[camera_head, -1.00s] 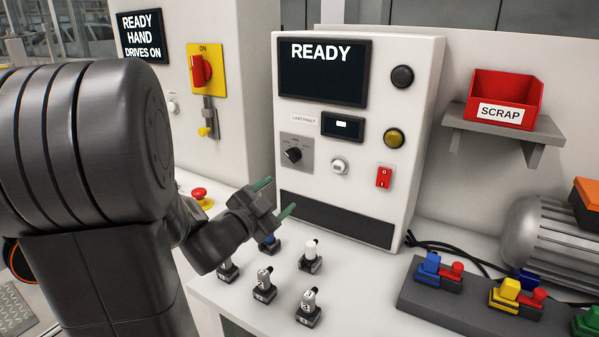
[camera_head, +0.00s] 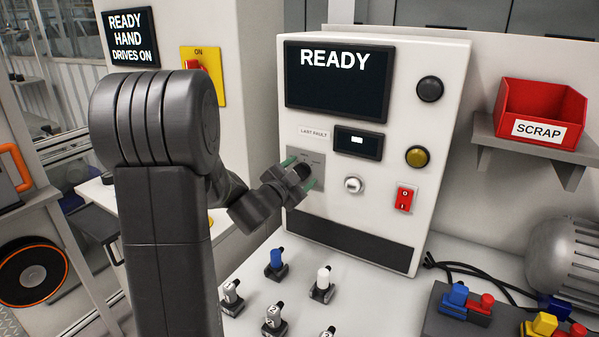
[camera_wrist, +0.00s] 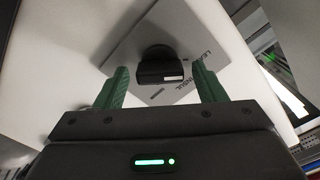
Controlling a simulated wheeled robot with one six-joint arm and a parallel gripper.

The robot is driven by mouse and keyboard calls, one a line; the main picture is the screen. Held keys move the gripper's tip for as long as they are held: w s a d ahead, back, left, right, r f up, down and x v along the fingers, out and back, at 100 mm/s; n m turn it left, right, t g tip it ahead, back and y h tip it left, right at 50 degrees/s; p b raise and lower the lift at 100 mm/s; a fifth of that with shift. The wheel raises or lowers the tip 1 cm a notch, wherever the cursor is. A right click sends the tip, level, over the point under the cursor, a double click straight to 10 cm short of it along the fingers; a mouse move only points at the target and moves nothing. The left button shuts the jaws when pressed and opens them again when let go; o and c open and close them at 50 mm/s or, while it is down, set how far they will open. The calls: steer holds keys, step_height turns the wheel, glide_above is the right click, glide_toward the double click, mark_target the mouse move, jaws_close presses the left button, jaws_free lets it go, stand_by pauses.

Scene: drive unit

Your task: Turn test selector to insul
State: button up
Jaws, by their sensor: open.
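The test selector is a black rotary knob (camera_wrist: 160,66) on a grey plate (camera_head: 311,158) on the front of the white test cabinet. My gripper (camera_head: 301,172) is right at this plate, with its two green fingers apart. In the wrist view the knob lies between and just beyond the fingertips (camera_wrist: 158,84), and I see no contact. The knob carries a white mark on its near face. Lettering on the plate reads partly as "INSUL", upside down. In the head view the gripper partly covers the knob and plate, so the knob's setting is hard to read there.
The cabinet's screen (camera_head: 338,75) reads READY. A silver button (camera_head: 353,185) and a red switch (camera_head: 405,198) sit right of the selector. Several small connectors, such as a blue one (camera_head: 276,262), stand on the bench below. A red SCRAP bin (camera_head: 541,112) is at right.

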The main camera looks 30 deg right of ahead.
steer(key=c, duration=1)
steer(key=shift+d+f+m+b, duration=0.15)
steer(key=shift+m+b, duration=0.25)
steer(key=shift+b, duration=0.4)
steer(key=shift+f+m+b, duration=0.1)
steer(key=shift+m+b, duration=0.5)
steer(key=shift+b, duration=0.4)
steer(key=m+b, duration=0.2)
steer(key=b, duration=0.1)
steer(key=shift+f+m, duration=0.1)
steer(key=shift+m, duration=0.2)
steer(key=m+b, duration=0.4)
steer(key=shift+m, duration=0.7)
